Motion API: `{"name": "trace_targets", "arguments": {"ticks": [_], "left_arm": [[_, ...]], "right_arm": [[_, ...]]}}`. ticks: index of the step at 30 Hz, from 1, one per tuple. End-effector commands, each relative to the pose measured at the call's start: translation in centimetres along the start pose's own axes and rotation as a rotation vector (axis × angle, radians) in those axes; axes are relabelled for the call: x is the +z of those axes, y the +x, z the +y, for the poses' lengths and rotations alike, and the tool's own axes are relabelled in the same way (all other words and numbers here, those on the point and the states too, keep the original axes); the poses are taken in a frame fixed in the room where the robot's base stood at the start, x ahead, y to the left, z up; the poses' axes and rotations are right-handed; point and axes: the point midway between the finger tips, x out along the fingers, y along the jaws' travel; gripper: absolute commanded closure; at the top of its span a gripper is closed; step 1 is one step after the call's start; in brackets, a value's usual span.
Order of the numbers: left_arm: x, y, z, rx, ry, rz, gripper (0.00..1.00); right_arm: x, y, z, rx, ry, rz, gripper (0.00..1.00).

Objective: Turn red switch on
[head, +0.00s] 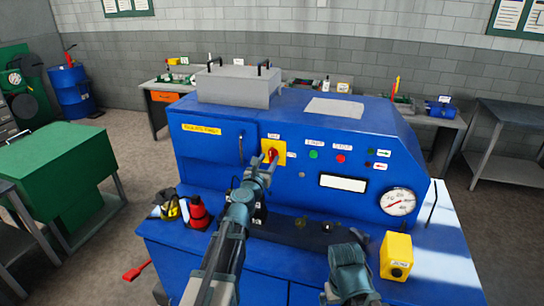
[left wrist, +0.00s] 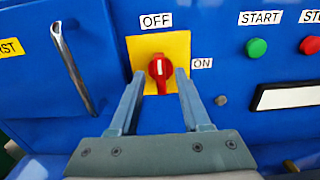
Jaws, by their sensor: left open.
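The red switch (left wrist: 160,68) is a round red knob with a white line on a yellow plate (left wrist: 143,50) on the blue machine. In the left wrist view its line is upright, toward the OFF label (left wrist: 156,21). The ON label (left wrist: 202,63) is to its right. In the head view the switch (head: 273,153) is partly behind my left gripper (head: 267,162). In the left wrist view the open fingers of my left gripper (left wrist: 159,76) stand on either side of the knob, with gaps visible. I cannot tell how deep they reach. My right gripper's fingers do not show.
A green START button (left wrist: 257,47) and a red button (left wrist: 310,45) are to the right of the switch. A metal handle (left wrist: 70,60) is to its left.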

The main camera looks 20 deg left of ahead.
Motion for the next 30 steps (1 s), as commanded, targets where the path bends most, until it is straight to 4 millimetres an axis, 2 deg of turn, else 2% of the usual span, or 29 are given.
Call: {"name": "trace_targets", "arguments": {"ticks": [1,4,13,21,30], "left_arm": [[0.00,0.90,0.04,0.000,0.000,0.000,0.53],[0.00,1.52,0.04,0.001,0.000,0.000,0.53],[0.00,1.62,0.02,0.001,0.000,0.000,0.53],[0.00,1.61,0.03,0.001,0.000,0.000,1.00],[0.00,1.61,0.03,0.001,0.002,0.000,1.00]], "right_arm": [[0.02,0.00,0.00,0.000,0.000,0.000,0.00],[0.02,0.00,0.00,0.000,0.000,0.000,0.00],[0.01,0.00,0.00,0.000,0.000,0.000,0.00],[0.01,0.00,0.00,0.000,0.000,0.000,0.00],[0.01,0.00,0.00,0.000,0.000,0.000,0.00]]}}
